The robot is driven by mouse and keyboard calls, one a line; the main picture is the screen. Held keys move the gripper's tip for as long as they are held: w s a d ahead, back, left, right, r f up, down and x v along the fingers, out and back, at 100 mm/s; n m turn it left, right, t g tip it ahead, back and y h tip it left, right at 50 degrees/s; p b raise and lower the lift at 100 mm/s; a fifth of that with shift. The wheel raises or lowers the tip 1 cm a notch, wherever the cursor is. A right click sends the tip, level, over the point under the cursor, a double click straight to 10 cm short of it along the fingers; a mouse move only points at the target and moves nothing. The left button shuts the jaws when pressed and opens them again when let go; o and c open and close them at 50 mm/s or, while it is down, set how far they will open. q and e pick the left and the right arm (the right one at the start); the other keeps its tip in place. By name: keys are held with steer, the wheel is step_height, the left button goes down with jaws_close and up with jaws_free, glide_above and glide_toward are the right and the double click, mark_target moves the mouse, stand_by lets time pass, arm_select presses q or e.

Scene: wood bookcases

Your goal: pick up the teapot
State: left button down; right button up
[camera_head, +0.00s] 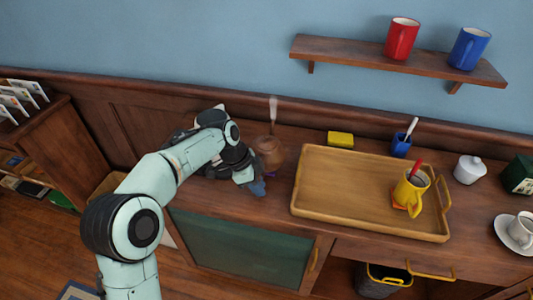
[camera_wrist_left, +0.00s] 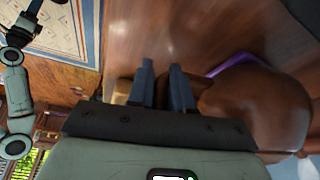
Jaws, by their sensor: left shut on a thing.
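The teapot (camera_head: 270,150) is a round, glossy brown pot on the wooden counter, left of the tray, partly hidden by my left arm. It fills the right side of the left wrist view (camera_wrist_left: 260,105). My left gripper (camera_head: 258,186) is at the teapot's near left side. Its two dark fingers (camera_wrist_left: 163,85) are close together, shut on part of the teapot beside its body; the exact gripped part is mostly hidden. A purple edge (camera_wrist_left: 232,62) shows beside the teapot. My right gripper is not in view.
A wooden tray (camera_head: 345,220) stands right of the teapot, holding a yellow mug (camera_head: 408,188). Behind it are a yellow block (camera_head: 340,139) and a blue cup (camera_head: 401,146). A white lidded pot (camera_head: 468,169) is further right. A wall shelf (camera_head: 350,53) carries red and blue mugs.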

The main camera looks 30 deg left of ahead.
arm_select(q)
steer(key=shift+r, duration=0.25)
